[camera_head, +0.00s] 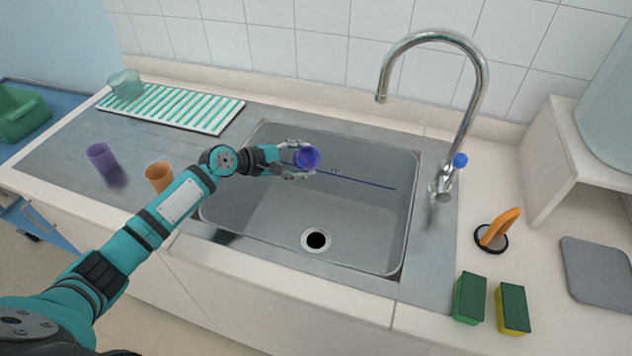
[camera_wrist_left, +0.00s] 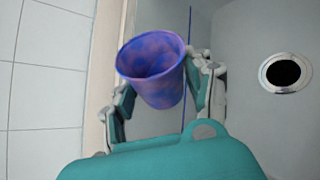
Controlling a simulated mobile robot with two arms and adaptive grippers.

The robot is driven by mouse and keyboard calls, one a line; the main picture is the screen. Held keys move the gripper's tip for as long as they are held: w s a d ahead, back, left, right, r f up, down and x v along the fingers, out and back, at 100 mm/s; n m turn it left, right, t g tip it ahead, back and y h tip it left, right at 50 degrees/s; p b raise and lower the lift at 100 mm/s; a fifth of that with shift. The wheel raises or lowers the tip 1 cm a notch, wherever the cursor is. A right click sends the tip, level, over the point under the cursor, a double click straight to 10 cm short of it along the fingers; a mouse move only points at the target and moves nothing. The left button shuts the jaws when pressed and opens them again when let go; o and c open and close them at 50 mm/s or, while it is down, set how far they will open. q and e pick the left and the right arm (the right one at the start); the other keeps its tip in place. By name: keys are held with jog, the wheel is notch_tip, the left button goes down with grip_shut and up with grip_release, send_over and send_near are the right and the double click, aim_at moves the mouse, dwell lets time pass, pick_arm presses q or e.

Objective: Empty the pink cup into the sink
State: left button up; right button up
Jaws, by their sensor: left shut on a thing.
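My left gripper (camera_head: 294,160) is over the left part of the sink (camera_head: 360,225), shut around a small cup. The cup (camera_head: 308,158) looks blue-violet in the head view. In the left wrist view the cup (camera_wrist_left: 152,68) shows blue and purple with pinkish blotches, between the fingers of the gripper (camera_wrist_left: 160,95). Its open mouth shows there; I cannot tell its exact tilt or whether liquid is inside. The sink drain (camera_head: 316,239) lies nearer and clear of the cup. No plainly pink cup shows. My right gripper is not in view.
A purple cup (camera_head: 101,157) and an orange cup (camera_head: 159,177) stand on the steel drainboard left of the sink. A tall faucet (camera_head: 478,100) rises at the sink's right. A thin blue line (camera_head: 365,184) crosses the basin. Two sponges (camera_head: 469,298) (camera_head: 512,308) lie at right.

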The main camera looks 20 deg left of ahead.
aim_at(315, 150)
pick_arm(q)
jog(key=shift+s+r+m+t+y+b, duration=0.1)
jog(key=shift+r+m+t+y+b, duration=0.3)
jog(key=shift+r+m+t+b, duration=0.4)
jog(key=shift+d+m, duration=0.1)
jog(key=shift+m, duration=0.4)
jog(key=shift+s+r+m+t, duration=0.1)
jog(key=shift+r+m+t, duration=0.1)
jog(key=shift+m+t, duration=0.15)
dwell(0.3)
jog(key=shift+s+d+r+m+y, duration=0.15)
jog(key=shift+s+d+m+y, duration=0.1)
jog(key=shift+y, duration=0.05)
jog(key=shift+s+d+r+t, duration=0.1)
jog(key=shift+s+d+t, duration=0.1)
jog(key=shift+t, duration=0.15)
jog(key=shift+r+m, duration=0.1)
jog(key=shift+m, duration=0.2)
jog(key=shift+s+d+r+m+t+p, duration=0.3)
jog(key=shift+m+t+p, duration=0.2)
jog(key=shift+m+p, duration=0.25)
jog(key=shift+r+m+t+y, duration=0.1)
jog(key=shift+m+t+y, duration=0.15)
jog(key=shift+t+y, duration=0.05)
jog(key=shift+s, duration=0.1)
